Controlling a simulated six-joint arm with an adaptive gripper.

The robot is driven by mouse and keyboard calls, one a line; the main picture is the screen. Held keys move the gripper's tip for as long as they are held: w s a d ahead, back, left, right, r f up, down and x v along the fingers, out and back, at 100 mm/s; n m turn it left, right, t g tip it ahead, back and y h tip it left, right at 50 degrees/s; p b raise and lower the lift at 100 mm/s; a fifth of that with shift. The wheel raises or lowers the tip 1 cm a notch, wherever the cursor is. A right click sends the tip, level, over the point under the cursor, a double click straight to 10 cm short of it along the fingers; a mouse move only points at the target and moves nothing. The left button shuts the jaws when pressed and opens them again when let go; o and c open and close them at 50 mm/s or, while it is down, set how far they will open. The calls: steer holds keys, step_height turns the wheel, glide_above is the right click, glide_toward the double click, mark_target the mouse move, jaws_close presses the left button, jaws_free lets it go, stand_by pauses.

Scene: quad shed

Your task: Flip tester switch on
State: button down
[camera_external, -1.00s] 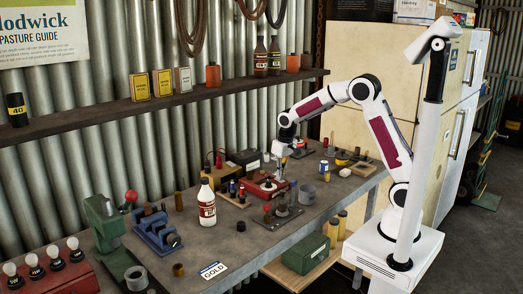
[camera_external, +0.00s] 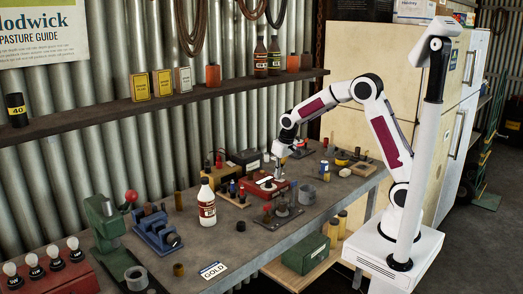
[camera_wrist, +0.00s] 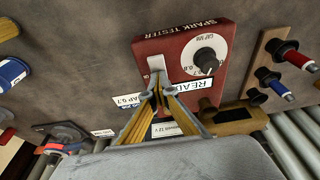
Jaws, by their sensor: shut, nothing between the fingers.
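The red spark tester (camera_external: 277,190) stands on the bench below my gripper (camera_external: 279,174) in the external view. In the wrist view the tester (camera_wrist: 225,42) shows its name label, a white dial with a dark knob (camera_wrist: 206,60) and a white label partly covered by my fingers. A pale upright tab (camera_wrist: 157,63), perhaps the switch lever, sits at the tester's edge just beyond my fingertips. My gripper (camera_wrist: 161,86) is shut and empty, its tips close to this tab. I cannot tell whether they touch it or which way the switch is set.
A wooden block with red and blue terminals (camera_wrist: 275,75) lies right of the tester in the wrist view. A white bottle (camera_external: 206,204) and a blue stand (camera_external: 158,230) are on the bench to the left.

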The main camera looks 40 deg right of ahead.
steer(key=shift+s+d+f, duration=0.1)
steer(key=shift+s+f, duration=0.1)
steer(key=shift+s, duration=0.1)
steer(key=shift+s+r+t, duration=0.2)
steer(key=shift+r+t, duration=0.15)
steer(key=shift+t, duration=0.25)
steer(key=w+v, duration=0.1)
steer(key=v, duration=1.3)
steer(key=s+d, duration=0.3)
steer(key=s, duration=0.8)
steer(key=s+d+f+n, duration=0.1)
steer(key=s+d, duration=0.3)
steer(key=s, duration=0.8)
steer(key=shift+s+f, duration=0.3)
steer(key=shift+d, duration=0.1)
